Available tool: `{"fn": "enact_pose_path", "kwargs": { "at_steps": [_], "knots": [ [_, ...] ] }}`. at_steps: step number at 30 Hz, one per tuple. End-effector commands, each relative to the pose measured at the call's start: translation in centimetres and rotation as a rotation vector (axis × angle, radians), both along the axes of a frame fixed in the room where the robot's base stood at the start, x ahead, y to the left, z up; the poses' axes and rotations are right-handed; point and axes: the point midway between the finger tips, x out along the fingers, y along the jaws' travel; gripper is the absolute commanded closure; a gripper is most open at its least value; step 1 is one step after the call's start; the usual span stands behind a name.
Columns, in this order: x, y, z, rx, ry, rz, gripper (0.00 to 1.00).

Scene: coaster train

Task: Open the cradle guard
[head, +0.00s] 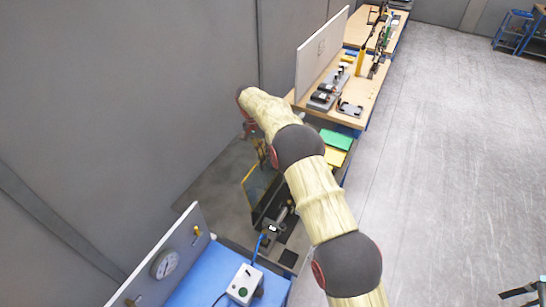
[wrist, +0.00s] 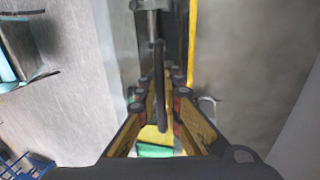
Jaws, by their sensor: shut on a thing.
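My gripper (wrist: 160,98) shows in the wrist view with its two yellow-and-black fingers on either side of a dark upright bar handle (wrist: 160,75). The fingers are shut on this handle. A grey metal post end (wrist: 150,5) sits at the handle's top. The cradle guard appears in the head view as a clear panel with a yellow edge (head: 249,174), beside a dark cradle station (head: 262,215). A yellow edge strip (wrist: 191,45) also shows in the wrist view. In the head view my arm hides much of the station, and the grip itself is not clear there.
A blue-topped bench (head: 205,285) with a gauge panel (head: 165,262) and a button box (head: 243,284) stands at the near left. A wooden workbench (head: 372,95) with tools is behind. A grey wall is close on the left; open floor (head: 445,150) lies right.

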Motion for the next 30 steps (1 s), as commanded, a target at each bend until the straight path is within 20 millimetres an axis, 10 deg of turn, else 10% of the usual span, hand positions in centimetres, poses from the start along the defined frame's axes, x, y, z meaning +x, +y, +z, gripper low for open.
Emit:
{"fn": "enact_pose_path", "kwargs": {
  "at_steps": [24, 30],
  "knots": [
    [0.7, 1.9, 0.1, 0.004, -0.003, 0.001, 1.00],
    [0.7, 1.9, 0.0, 0.003, -0.002, 0.001, 0.87]
  ]
}}
